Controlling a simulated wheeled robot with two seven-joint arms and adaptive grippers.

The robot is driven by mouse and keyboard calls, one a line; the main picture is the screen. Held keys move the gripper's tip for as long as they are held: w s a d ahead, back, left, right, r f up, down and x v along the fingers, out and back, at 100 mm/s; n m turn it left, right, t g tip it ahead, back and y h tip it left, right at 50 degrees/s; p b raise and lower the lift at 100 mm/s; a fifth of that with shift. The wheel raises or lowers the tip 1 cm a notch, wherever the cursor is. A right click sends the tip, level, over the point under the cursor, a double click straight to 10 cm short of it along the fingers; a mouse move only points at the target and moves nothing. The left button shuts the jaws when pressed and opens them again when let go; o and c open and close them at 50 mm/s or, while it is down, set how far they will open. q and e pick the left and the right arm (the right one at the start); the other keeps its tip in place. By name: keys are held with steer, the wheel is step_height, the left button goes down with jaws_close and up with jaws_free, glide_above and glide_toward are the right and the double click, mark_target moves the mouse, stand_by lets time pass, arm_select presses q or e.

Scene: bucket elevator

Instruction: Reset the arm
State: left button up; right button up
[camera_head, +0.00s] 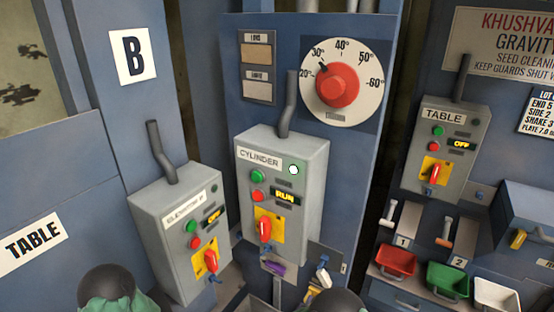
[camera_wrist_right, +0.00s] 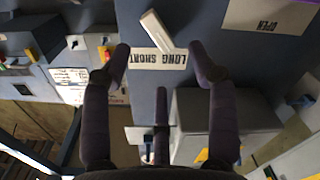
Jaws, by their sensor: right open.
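My right gripper (camera_wrist_right: 160,52) shows in the right wrist view with its dark fingers spread apart. It is open and nothing is held between the fingers. Beyond the fingertips are a pale lever-like piece (camera_wrist_right: 156,30) and a label reading "LONG SHORT" (camera_wrist_right: 158,60) on a blue-grey panel. I cannot tell how far they are from the fingertips. In the head view, dark rounded parts cut by the bottom edge look like my arms, but no fingers can be made out there. My left gripper is not in view.
The grey CYLINDER box (camera_head: 283,190) shows RUN and a lit white lamp. The ELEVATOR box (camera_head: 178,240) and TABLE box (camera_head: 447,150) show OFF. A red dial (camera_head: 338,87) is above. Red (camera_head: 397,262), green (camera_head: 447,280) and white (camera_head: 497,294) bins are at lower right.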

steer(key=s+f+m+g+y, duration=0.1)
steer(key=s+f+g+y, duration=0.2)
steer(key=f+g+y, duration=0.8)
steer(key=s+f+m+g+y, duration=0.1)
steer(key=s+f, duration=0.3)
steer(key=s, duration=0.5)
steer(key=s+a+f+g+y, duration=0.1)
steer(key=s+f+g, duration=0.1)
steer(key=s, duration=0.8)
steer(key=shift+s+a+f+m, duration=0.15)
steer(key=shift+a+f+m, duration=0.2)
steer(key=shift+f, duration=0.5)
steer(key=shift+d, duration=0.1)
